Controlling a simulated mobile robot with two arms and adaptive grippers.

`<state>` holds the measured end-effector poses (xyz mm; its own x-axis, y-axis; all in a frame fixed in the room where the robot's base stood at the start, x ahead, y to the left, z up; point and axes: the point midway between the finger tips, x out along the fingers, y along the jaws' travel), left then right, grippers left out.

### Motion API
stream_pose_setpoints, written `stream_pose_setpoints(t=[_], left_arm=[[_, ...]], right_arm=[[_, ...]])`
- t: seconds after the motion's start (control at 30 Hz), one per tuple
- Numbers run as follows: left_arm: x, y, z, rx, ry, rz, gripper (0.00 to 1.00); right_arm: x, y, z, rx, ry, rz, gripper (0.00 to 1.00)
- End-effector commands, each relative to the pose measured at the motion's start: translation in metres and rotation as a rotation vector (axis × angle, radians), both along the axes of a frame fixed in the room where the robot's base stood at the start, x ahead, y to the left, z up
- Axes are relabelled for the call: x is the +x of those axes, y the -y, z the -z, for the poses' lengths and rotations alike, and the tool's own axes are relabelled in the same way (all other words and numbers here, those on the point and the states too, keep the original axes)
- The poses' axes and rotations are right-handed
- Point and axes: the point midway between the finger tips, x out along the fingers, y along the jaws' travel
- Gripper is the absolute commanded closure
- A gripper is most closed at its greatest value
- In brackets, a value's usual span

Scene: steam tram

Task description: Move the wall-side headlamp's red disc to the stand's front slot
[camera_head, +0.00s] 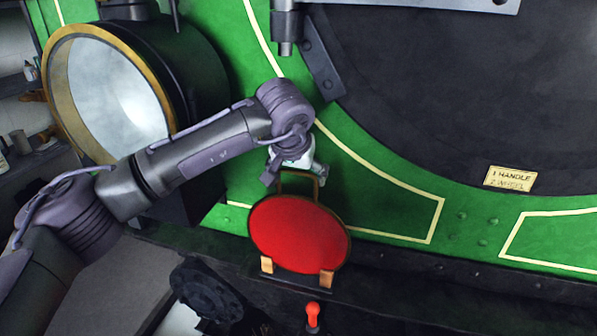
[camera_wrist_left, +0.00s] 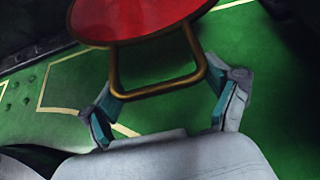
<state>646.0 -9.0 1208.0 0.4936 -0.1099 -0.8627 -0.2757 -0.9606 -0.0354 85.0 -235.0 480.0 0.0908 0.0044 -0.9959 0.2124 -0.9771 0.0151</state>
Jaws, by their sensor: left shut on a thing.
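The red disc (camera_head: 300,233) has a brass rim and a brass loop handle (camera_head: 300,176) on top. It stands nearly upright, its lower edge at the pale blocks of the stand (camera_head: 326,279); which slot it is in I cannot tell. My left gripper (camera_head: 296,172) is at the handle from above, shut on it. In the left wrist view the handle (camera_wrist_left: 160,88) lies between the teal finger pads, with part of the disc (camera_wrist_left: 135,18) beyond. A headlamp (camera_head: 105,90) with a brass ring and bare whitish glass is at the left. My right gripper is out of view.
A red-topped lever (camera_head: 312,312) rises in front of the stand. A dark bracket (camera_head: 318,68) hangs above right of my gripper on the large dark round door (camera_head: 450,90). A small label plate (camera_head: 510,178) is at the right. The ledge right of the disc looks clear.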

Motion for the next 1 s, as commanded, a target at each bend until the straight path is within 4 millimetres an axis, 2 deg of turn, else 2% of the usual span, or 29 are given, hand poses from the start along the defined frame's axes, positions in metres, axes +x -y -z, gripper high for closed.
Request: stream_pose_setpoints(t=[1.0], left_arm=[[-0.0001, 0.0001, 0.0071, -0.001, 0.001, 0.001, 0.81]], right_arm=[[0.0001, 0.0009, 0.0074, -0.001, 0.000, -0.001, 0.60]])
